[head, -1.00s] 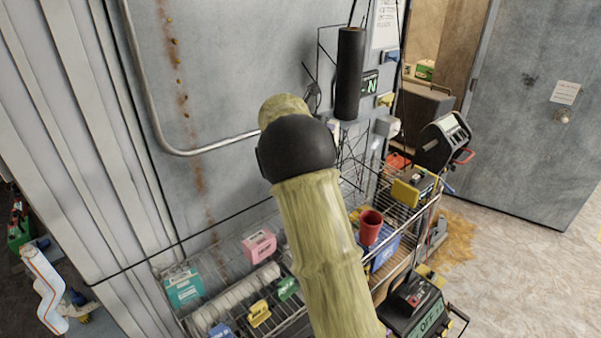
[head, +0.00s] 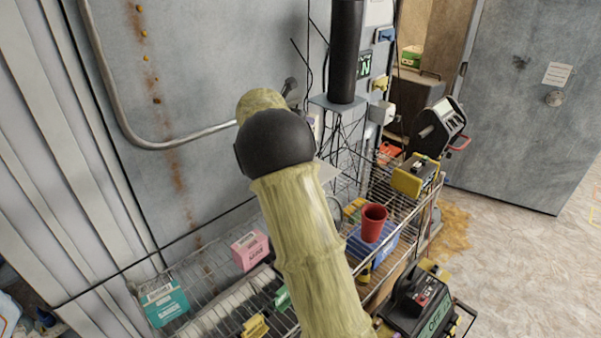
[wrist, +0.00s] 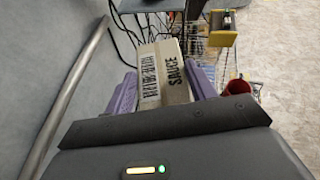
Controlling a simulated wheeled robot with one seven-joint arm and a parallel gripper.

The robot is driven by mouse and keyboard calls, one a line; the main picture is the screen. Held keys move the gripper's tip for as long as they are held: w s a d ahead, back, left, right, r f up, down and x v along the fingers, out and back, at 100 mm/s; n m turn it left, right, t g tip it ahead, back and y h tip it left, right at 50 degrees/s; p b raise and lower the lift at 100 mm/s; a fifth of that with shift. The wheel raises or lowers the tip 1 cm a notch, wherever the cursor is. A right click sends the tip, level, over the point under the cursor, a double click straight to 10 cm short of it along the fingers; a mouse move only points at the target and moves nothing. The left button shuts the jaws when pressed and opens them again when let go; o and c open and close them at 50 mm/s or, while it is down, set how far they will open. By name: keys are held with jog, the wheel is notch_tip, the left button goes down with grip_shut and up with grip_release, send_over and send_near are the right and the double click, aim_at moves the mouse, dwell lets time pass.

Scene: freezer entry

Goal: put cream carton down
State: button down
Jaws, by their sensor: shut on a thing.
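The cream carton (wrist: 162,82), printed "SAUCE" with a barcode beside it, sits between the purple fingers of my gripper (wrist: 164,72) in the wrist view. The fingers are shut on its two sides. In the head view my own arm hides the gripper and nearly all of the carton, so I cannot tell how high the carton is above the wire rack (head: 205,275).
The rack holds a teal box (head: 163,302), a pink box (head: 250,249), a red cup (head: 373,222) and a blue bin (head: 372,246). A wall pipe (head: 120,120) runs at left. A black cylinder (head: 346,50) stands behind. Floor is clear at right.

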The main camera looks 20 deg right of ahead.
jog(key=shift+d+b, duration=0.1)
jog(key=shift+b, duration=0.25)
jog(key=shift+s+r+n+t+y+b, duration=0.15)
jog(key=shift+r+n+t+y+b, duration=0.15)
jog(key=shift+n+t, duration=0.1)
jog(key=shift+f, duration=0.15)
notch_tip(320, 180, down, 6)
jog(key=shift+r, duration=0.1)
jog(key=shift+s, duration=0.1)
